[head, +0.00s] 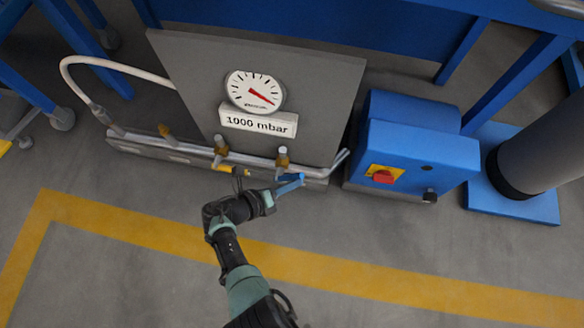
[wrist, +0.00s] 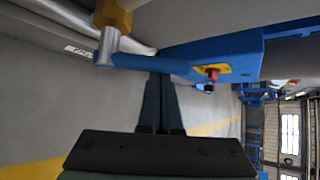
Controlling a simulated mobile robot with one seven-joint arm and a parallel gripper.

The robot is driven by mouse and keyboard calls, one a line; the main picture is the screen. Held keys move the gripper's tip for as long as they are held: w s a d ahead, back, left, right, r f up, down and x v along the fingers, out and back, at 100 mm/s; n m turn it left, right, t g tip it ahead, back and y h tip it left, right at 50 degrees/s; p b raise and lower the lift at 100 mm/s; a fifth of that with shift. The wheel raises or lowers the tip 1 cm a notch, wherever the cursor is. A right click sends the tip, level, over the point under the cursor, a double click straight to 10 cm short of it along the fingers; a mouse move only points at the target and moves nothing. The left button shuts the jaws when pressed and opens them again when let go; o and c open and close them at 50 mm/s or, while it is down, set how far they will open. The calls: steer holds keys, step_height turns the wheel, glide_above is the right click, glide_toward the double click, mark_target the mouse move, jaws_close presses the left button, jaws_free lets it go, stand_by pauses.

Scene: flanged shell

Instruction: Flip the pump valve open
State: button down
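The valve with the blue lever (head: 289,183) stands at the right end of the pipe row in the head view. Its brass body (head: 283,157) is above the lever. In the wrist view the blue lever (wrist: 190,70) runs from below the brass nut (wrist: 112,15) toward the right. My gripper (head: 272,199) is at the lever in the head view. In the wrist view its two dark fingers (wrist: 161,80) are close together with nothing seen between them. Their tips meet the lever's lower edge; whether they touch it is unclear.
A grey panel with a round gauge (head: 255,91) and a "1000 mbar" sign (head: 258,121) stands behind the pipe (head: 150,137). Other valves sit to the left, one with a yellow handle (head: 224,168). A blue pump box (head: 420,150) with a red knob (head: 383,177) is at right.

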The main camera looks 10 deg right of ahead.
steer(key=a+h+b, duration=0.1)
steer(key=b, duration=0.1)
steer(key=w+n+h+b, duration=0.1)
steer(key=b, duration=0.1)
steer(key=shift+a+r+n+h, duration=0.3)
steer(key=shift+a+r+h, duration=0.05)
steer(key=shift+a+h, duration=0.05)
steer(key=shift+a+r+h, duration=0.3)
steer(key=shift+a+r, duration=0.05)
steer(key=shift+r, duration=0.2)
steer(key=shift+w+a+r+b, duration=0.1)
steer(key=shift+w+a+b, duration=0.1)
steer(key=shift+a+b, duration=0.35)
steer(key=shift+w+a, duration=0.1)
steer(key=shift+a, duration=0.2)
steer(key=shift+s+d+r+p, duration=0.25)
steer(key=shift+s+d+p, duration=0.1)
steer(key=shift+p, duration=0.3)
glide_toward(292, 176)
steer(key=s+a+f, duration=0.1)
steer(key=s+f, duration=0.1)
steer(key=s, duration=0.1)
steer(key=shift+r, duration=0.2)
